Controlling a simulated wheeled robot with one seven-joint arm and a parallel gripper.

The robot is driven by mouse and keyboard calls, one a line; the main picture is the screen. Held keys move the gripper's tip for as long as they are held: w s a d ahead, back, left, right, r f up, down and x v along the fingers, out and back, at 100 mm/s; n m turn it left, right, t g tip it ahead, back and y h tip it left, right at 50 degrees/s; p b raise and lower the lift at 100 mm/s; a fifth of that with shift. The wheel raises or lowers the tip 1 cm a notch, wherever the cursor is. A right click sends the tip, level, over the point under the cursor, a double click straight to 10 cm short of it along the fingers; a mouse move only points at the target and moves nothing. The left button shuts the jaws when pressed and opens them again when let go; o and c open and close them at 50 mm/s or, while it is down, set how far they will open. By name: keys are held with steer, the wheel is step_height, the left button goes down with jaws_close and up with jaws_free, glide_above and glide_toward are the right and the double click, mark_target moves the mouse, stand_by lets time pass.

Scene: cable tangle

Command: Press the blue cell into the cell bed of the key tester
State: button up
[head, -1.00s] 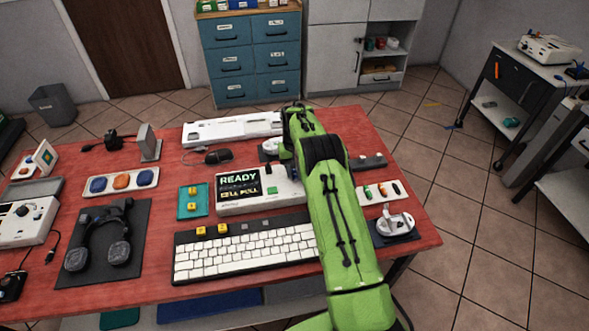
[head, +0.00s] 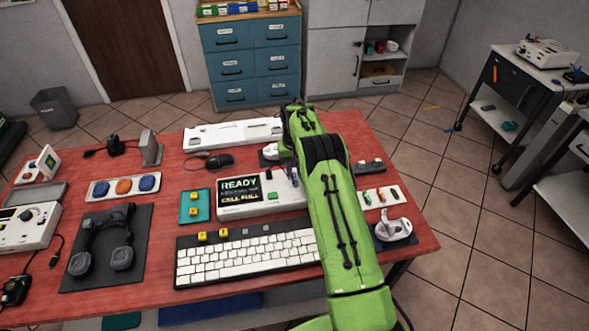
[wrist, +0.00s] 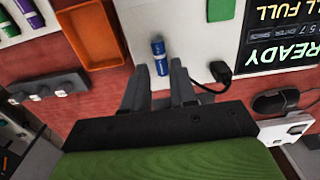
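The key tester (head: 245,208) is a white box on the red table. Its dark screen (head: 240,190) reads READY and CELL FULL; the screen also shows in the wrist view (wrist: 280,35). The blue cell (wrist: 160,56) has a pale band and sits at the tester's white body (wrist: 190,32), by its edge. How deep it sits in the cell bed cannot be told. My gripper (wrist: 158,80) is open, with its two fingertips apart on either side of the cell's near end and no clear contact. In the head view my green arm hides the gripper's fingers.
A white keyboard (head: 245,258) lies in front of the tester, and a teal tray (head: 194,206) with yellow keys is at its left. In the wrist view, an orange tray (wrist: 90,35), a grey block (wrist: 45,85) and a black plug with cable (wrist: 220,72) are close by.

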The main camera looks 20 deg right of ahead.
steer(key=shift+r, duration=0.1)
steer(key=o, duration=0.6)
steer(key=shift+c, duration=0.2)
step_height(320, 180, up, 5)
steer(key=p, duration=0.3)
stand_by(0.5)
